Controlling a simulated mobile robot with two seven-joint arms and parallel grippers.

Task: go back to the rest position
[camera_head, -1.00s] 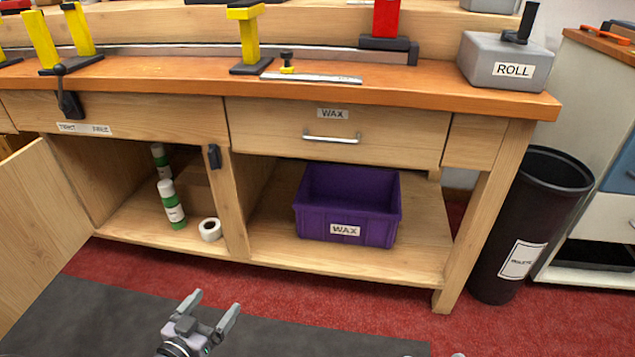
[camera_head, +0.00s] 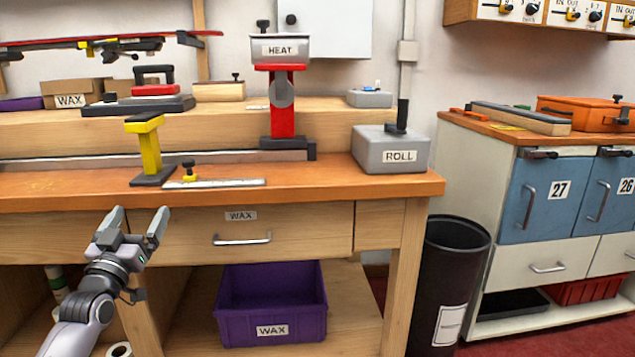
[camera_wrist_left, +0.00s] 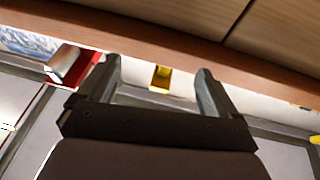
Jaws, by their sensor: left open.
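My left gripper (camera_head: 138,226) is raised in front of the wooden bench, left of the WAX drawer (camera_head: 240,228) in the head view. Its two fingers are spread, with nothing between them. In the left wrist view the open fingers (camera_wrist_left: 158,84) point towards a wooden edge, with a small yellow thing (camera_wrist_left: 161,78) seen between them. My right gripper is not in view.
The bench top (camera_head: 310,185) holds a yellow post (camera_head: 150,150), a red HEAT stand (camera_head: 283,105) and a grey ROLL box (camera_head: 390,150). A purple WAX bin (camera_head: 270,307) sits on the lower shelf. A black bin (camera_head: 450,280) and a cabinet (camera_head: 520,190) stand to the right.

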